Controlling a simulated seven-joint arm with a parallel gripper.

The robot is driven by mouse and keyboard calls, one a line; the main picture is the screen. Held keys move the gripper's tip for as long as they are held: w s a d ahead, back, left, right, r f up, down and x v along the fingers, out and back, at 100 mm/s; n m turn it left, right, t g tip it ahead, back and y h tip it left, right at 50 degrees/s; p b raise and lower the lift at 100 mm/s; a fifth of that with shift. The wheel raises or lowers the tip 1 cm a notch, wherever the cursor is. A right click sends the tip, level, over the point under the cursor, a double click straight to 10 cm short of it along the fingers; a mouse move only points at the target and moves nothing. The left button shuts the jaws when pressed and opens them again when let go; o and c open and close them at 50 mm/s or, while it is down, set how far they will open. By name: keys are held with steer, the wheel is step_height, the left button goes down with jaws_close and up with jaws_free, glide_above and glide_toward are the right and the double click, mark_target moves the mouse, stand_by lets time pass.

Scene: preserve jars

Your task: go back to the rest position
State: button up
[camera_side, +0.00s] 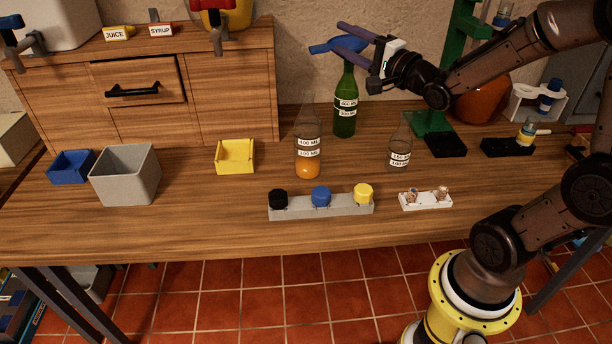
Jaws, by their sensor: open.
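My gripper (340,36) is at the upper middle, with its two dark purple fingers pointing left and spread apart. It is open. A blue funnel (322,48) shows at the fingers, above the green bottle (345,105); the fingers partly hide it. I cannot tell whether the fingers touch the funnel, or whether it sits in the bottle's neck. The green bottle stands upright on the table and bears white labels. My arm reaches in from the right.
A bottle with orange liquid (308,150) and a clear bottle (400,150) stand nearby. In front are a grey rack with black, blue and yellow caps (320,209) and a white holder (425,203). Yellow (235,157), grey (125,180) and blue (70,168) bins stand left. A green stand (465,60) is right.

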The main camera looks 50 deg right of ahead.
steer(key=s+a+r+n+g+y, duration=0.1)
steer(key=s+a+r+n+g, duration=0.15)
steer(key=s+a+n, duration=0.5)
steer(key=s+a+f+n+g, duration=0.2)
steer(key=s+f+n+g, duration=0.3)
steer(key=s, duration=0.3)
steer(key=s+a+f+n+g+y, duration=0.1)
steer(key=s+a+f+n+g, duration=0.1)
steer(key=s+f+n+g, duration=0.4)
step_height(320, 180, down, 3)
steer(key=s, duration=0.2)
steer(key=shift+s+a+r+y, duration=0.2)
steer(key=shift+s+a+y, duration=0.1)
steer(key=shift+s, duration=0.1)
